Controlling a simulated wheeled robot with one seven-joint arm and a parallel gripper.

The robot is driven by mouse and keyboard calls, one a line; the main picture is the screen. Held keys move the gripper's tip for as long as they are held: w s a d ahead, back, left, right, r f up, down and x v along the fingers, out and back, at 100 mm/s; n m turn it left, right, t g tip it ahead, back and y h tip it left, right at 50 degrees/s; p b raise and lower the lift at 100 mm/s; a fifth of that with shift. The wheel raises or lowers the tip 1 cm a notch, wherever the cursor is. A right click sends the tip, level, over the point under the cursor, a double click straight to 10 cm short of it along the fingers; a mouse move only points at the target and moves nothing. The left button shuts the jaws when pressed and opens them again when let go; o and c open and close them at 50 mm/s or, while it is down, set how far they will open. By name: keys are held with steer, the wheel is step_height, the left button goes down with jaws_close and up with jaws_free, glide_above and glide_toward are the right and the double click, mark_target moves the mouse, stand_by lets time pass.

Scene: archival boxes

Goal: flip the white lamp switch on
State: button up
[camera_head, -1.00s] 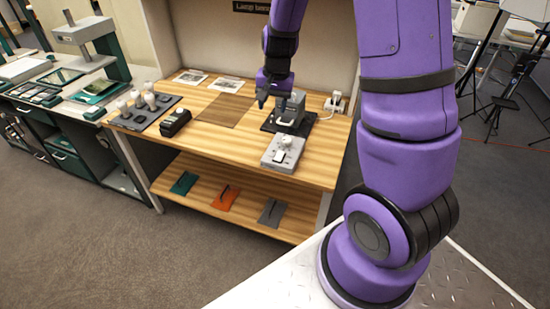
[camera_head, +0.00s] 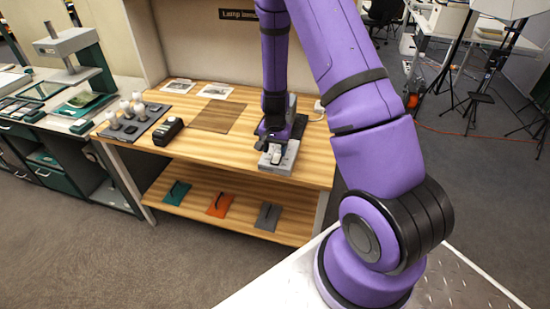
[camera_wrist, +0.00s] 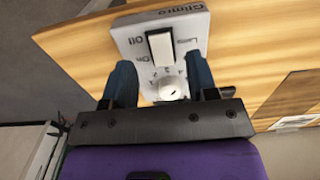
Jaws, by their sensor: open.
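The white lamp switch (camera_wrist: 161,47) is a rocker in a dark frame on a grey control box (camera_wrist: 188,30), with lettering beside it. I cannot tell which side of the rocker is pressed. A round white knob (camera_wrist: 173,88) sits on the same box, on my side of the switch. My gripper (camera_wrist: 161,72) is open, its two dark teal fingers apart on either side of the knob, tips just short of the switch. In the head view my gripper (camera_head: 277,146) is over the control box (camera_head: 289,163) near the table's front edge and partly hides it.
A wooden table (camera_head: 190,148) holds the box. A rack of bulbs (camera_head: 130,118) and a black device (camera_head: 168,131) stand at its left. A brown mat (camera_head: 218,117) and prints (camera_head: 216,91) lie behind. Coloured folders (camera_head: 218,205) lie on the lower shelf.

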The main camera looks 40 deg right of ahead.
mark_target(275, 161)
steer(key=shift+f, duration=2.2)
steer(key=c, duration=0.9)
steer(key=shift+w+d+r+g+y, duration=0.1)
steer(key=shift+d+g+y, duration=0.05)
steer(key=shift+g+y, duration=0.45)
steer(key=shift+w+d+r+g+y, duration=0.1)
steer(key=shift+g+y, duration=0.3)
steer(key=shift+y, duration=0.3)
steer(key=o, duration=0.9)
steer(key=v, duration=1)
steer(key=shift+r, duration=0.35)
